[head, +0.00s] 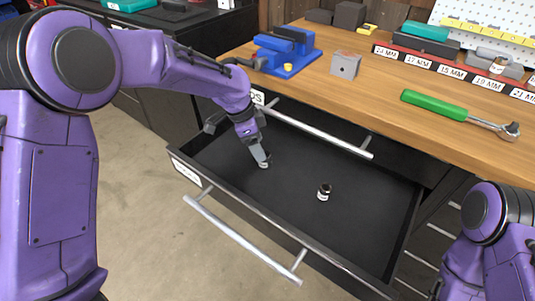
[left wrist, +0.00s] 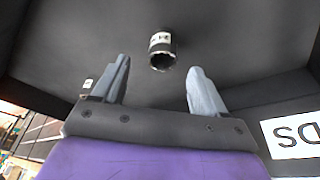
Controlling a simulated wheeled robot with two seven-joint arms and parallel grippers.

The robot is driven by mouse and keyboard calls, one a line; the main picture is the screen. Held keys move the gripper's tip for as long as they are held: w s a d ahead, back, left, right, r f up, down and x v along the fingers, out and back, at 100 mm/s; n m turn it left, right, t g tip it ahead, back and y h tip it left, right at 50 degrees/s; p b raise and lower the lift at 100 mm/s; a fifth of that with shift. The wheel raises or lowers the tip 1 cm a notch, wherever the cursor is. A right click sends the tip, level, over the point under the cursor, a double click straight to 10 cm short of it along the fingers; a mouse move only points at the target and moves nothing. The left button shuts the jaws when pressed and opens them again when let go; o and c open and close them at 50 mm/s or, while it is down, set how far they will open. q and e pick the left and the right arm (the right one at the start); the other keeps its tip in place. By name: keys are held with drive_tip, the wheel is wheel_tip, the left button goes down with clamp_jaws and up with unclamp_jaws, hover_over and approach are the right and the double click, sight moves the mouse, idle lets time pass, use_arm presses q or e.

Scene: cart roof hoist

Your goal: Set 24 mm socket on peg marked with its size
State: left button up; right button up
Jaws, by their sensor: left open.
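My left gripper (head: 261,156) reaches down into the open drawer. In the left wrist view its two grey fingers (left wrist: 160,84) are apart with nothing between them. A dark socket with a white label (left wrist: 162,50) is just beyond the fingertips, roughly centred between them. I cannot read either socket's size. The peg rail's size labels include a 24 MM label (head: 385,52) at its left end. My right gripper is out of view.
The black drawer (head: 290,229) is pulled out below the wooden bench, with its front wall and handle towards me. On the bench are a blue vise (head: 286,50), a grey block (head: 345,64) and a green-handled ratchet (head: 435,105). Another socket (head: 497,65) is by the 19 MM label.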

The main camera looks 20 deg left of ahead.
sight(266, 165)
use_arm(q)
drive_tip(key=x, duration=0.7)
drive_tip(key=shift+w+d+f, duration=0.2)
drive_tip(key=shift+w+f, duration=0.05)
drive_tip(key=shift+w, duration=0.15)
drive_tip(key=c, duration=1.1)
